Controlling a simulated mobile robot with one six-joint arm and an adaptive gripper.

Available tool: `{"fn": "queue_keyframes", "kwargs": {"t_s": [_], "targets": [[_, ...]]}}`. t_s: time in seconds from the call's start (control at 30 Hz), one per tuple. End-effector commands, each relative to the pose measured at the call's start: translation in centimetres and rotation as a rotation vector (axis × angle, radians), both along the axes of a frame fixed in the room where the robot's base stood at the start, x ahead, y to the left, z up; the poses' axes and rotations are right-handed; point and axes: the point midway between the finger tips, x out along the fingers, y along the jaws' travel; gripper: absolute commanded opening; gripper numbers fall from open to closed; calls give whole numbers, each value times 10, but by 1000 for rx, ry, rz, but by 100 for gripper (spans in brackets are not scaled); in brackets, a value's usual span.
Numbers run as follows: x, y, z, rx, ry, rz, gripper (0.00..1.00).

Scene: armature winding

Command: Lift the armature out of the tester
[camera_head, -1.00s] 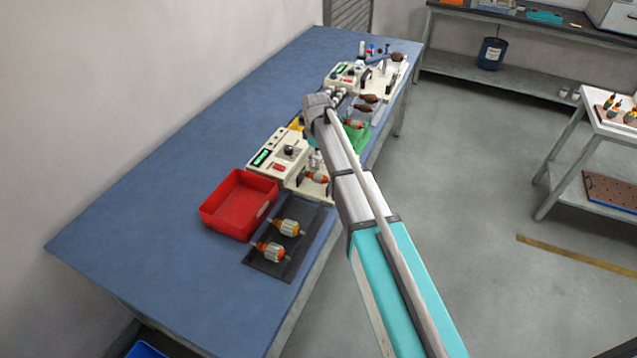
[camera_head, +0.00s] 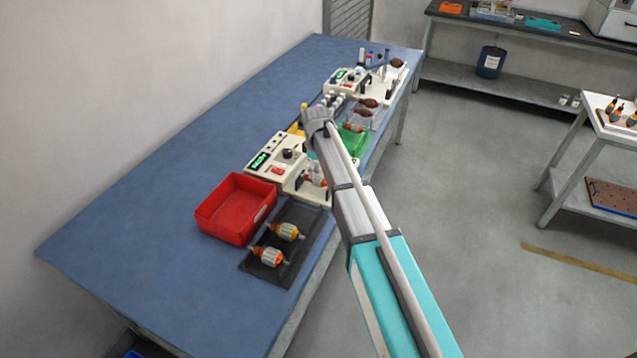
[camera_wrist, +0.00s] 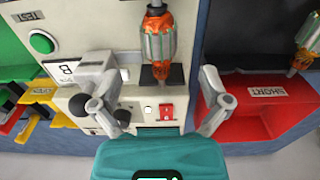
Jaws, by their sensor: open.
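The white tester (camera_head: 265,150) stands on the blue bench; its panel (camera_wrist: 85,20) fills the top middle of the wrist view. In the head view the armature (camera_head: 318,180) is partly covered. My gripper (camera_wrist: 159,72) is open and empty, its two grey fingers spread left and right of the armature's lower end. I cannot tell whether either finger touches it. In the head view my arm hides most of the gripper.
A red bin (camera_head: 228,232) marked SHORT stands beside the tester, with a black mat (camera_head: 250,270) holding two armatures next to it. A green bin (camera_head: 349,148) and a yellow bin (camera_wrist: 35,112) are on the other side. Another machine (camera_head: 340,85) stands farther back.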

Motion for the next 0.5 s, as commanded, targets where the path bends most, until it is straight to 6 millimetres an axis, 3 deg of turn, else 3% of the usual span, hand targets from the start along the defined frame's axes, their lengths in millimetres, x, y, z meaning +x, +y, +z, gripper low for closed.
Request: {"fn": "queue_keyframes", "kwargs": {"t_s": [0.27, 0.5], "targets": [[0, 0, -5, 0, 0, 1, 97], [-1, -1, -22, 0, 0, 1, 97]]}}
